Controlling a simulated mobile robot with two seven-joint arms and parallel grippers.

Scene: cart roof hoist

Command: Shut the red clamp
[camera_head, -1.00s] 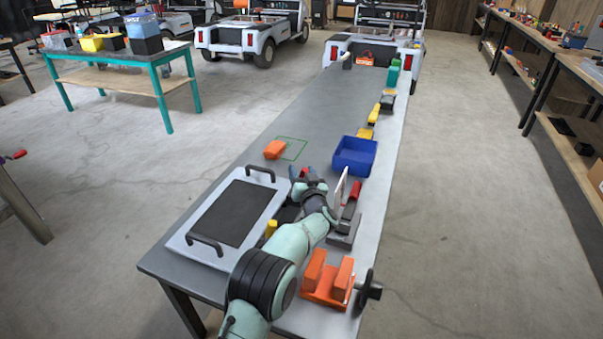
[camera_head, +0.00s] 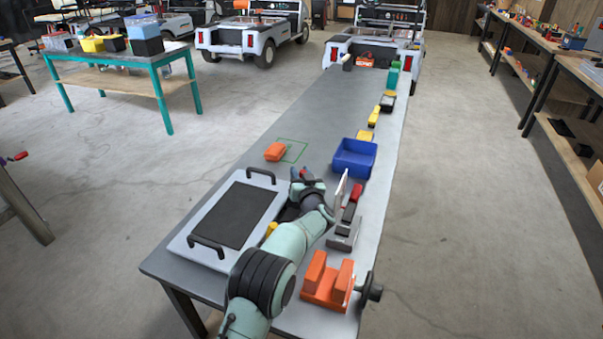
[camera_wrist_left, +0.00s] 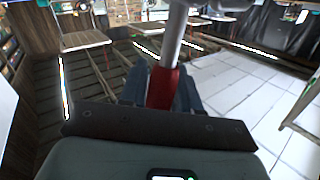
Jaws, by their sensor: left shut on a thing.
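In the left wrist view, my left gripper (camera_wrist_left: 160,100) is shut on a red grip (camera_wrist_left: 163,88), with one blue-grey finger on each side. A pale metal rod runs up from this grip; I take it for the red clamp's lever. In the head view, my left gripper (camera_head: 302,176) is over the table beside the grey panel with black handles (camera_head: 189,239). My wrist hides most of the clamp and the fingertips there, so its lever angle is unclear. My right gripper is in neither view.
An orange vise (camera_head: 328,283) stands at the near right. A grey stand (camera_head: 344,233) with an upright pale plate and a red piece (camera_head: 357,191) is right of my wrist. A blue bin (camera_head: 354,158) and orange block (camera_head: 275,152) lie beyond. The table's far left is clear.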

